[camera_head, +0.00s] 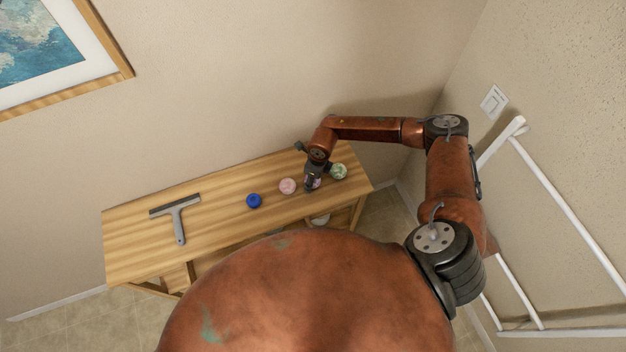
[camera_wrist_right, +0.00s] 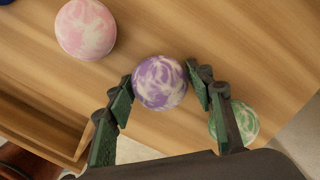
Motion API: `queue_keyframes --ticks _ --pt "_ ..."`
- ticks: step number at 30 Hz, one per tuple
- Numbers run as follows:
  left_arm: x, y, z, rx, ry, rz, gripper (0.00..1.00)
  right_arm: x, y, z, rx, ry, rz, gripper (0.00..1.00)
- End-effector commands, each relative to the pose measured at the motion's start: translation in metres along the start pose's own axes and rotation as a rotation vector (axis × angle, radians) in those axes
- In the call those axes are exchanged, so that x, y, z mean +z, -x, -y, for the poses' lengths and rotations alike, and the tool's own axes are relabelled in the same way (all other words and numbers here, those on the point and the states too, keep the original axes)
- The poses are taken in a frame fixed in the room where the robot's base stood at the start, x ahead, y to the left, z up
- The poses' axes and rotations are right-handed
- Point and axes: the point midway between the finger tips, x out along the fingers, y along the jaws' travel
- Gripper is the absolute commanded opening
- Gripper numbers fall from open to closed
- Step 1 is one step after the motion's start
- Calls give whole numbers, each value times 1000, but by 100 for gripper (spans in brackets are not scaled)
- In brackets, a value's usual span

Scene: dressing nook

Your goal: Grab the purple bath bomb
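The purple bath bomb (camera_wrist_right: 160,83), a purple and white marbled ball, lies on the wooden table between the fingers of my right gripper (camera_wrist_right: 163,95) in the right wrist view. The fingers are apart, one on each side of the ball. A gap shows on the right side; the left fingertip is very close to the ball, and I cannot tell whether it touches. In the head view, my right gripper (camera_head: 312,183) is over the right part of the table and mostly hides the purple ball. My left gripper is not in view.
A pink bath bomb (camera_head: 288,186) and a blue ball (camera_head: 254,201) lie left of the gripper. A green bath bomb (camera_head: 339,172) is close on its right, near the table's (camera_head: 230,184) right end. A grey squeegee (camera_head: 177,213) lies on the left part.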

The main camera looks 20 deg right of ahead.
Motion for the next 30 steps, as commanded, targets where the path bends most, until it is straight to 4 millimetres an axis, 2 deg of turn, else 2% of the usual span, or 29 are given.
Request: queue_keyframes --ticks 2,13,23,26,30 --pt "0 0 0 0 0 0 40 0 0 0 0 0 0 41" --pt "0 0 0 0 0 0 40 0 0 0 0 0 0 16" --pt "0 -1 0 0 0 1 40 1 4 0 0 0 2 15" --pt "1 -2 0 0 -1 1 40 2 10 1 0 0 1 15" --pt "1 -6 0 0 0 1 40 5 31 1 -1 1 3 15"
